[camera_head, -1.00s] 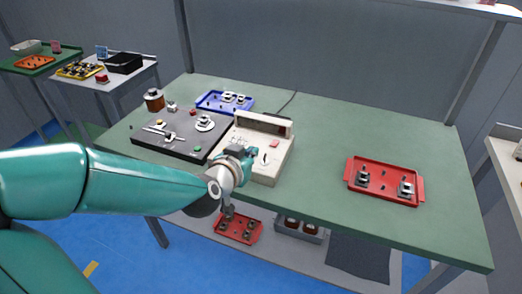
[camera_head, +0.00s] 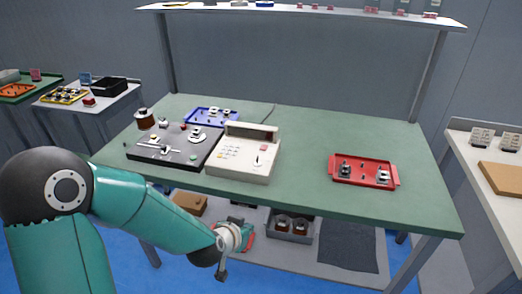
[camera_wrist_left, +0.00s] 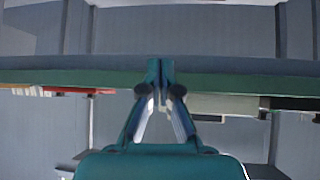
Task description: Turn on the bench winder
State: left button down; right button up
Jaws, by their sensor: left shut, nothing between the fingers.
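The bench winder looks to be the black base plate (camera_head: 148,153) at the left of the green table, with a light round part on top. It has a small green button (camera_head: 194,157) near its front right and a red button (camera_head: 183,127) at the back. A cream control box (camera_head: 232,164) with a keypad, red key and dark display stands against its right side. My left gripper (camera_head: 248,236) is low in front of the table edge, apart from both. In the left wrist view its fingers (camera_wrist_left: 160,73) are shut and empty. My right gripper is out of view.
A blue tray (camera_head: 192,117) and a copper-coloured spool (camera_head: 145,118) sit behind the winder. A red tray (camera_head: 340,177) with metal parts lies at the right. The table edge (camera_head: 300,200) lies above my gripper. A grey bin (camera_head: 290,236) stands on the lower shelf.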

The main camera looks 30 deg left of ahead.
pick_arm(q)
jog(key=s+d+f+g+h, duration=0.2)
jog(key=s+d+f+g, duration=0.2)
jog(key=s+d+f, duration=0.3)
jog(key=s+d+f+n+g+h, duration=0.1)
jog(key=s+d+f+g, duration=0.3)
jog(key=f, duration=1.1)
jog(key=s+d+h, duration=0.1)
jog(key=s+d, duration=0.2)
jog(key=s, duration=0.3)
jog(key=shift+s+d+f+g+h, duration=0.2)
jog(key=shift+s+d+g+h, duration=0.1)
jog(key=shift+d+g, duration=0.1)
